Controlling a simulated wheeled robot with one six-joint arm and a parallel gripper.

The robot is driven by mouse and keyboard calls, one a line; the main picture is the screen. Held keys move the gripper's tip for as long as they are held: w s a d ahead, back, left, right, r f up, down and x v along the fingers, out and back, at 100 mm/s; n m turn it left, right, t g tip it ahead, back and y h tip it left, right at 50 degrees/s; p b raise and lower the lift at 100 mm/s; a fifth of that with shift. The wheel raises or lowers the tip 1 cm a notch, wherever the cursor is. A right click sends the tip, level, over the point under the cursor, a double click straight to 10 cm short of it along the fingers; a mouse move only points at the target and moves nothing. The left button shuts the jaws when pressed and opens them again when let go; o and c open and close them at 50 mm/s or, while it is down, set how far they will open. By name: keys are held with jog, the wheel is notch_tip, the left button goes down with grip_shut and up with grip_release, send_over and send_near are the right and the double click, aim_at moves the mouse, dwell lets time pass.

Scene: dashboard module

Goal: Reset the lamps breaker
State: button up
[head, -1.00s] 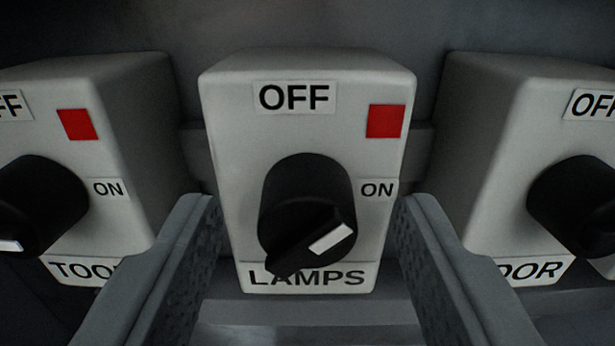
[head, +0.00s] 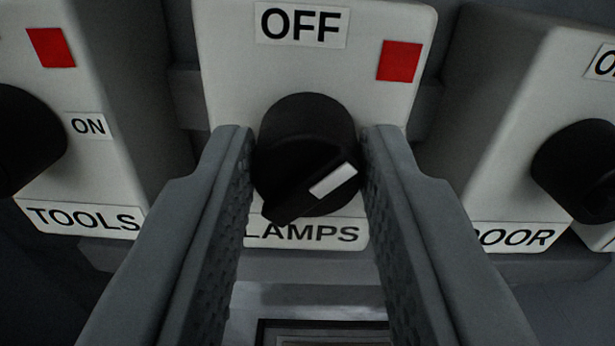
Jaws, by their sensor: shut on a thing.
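The LAMPS breaker (head: 230,60) is a pale grey box in the middle of the head view. It has an OFF label on top, a red square at the upper right and a LAMPS label below. Its black rotary knob (head: 300,130) has a white mark on its lower right, tilted up to the right. My gripper (head: 308,150) has one finger on each side of the knob and is shut on it. The ON label of this breaker is hidden behind the right finger.
The TOOLS breaker (head: 130,180) stands close on the left, with its own black knob (head: 25,140). The DOOR breaker (head: 500,120) stands close on the right, also with a black knob (head: 580,170). Narrow gaps separate the boxes. A dark-framed panel lies below.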

jog(key=n, duration=0.4)
jog(key=shift+a+n, duration=0.1)
jog(key=shift+n, duration=2)
jog(key=o, duration=1)
jog(key=shift+s, duration=0.1)
jog(key=s, duration=1.7)
jog(key=shift+s+f, duration=0.1)
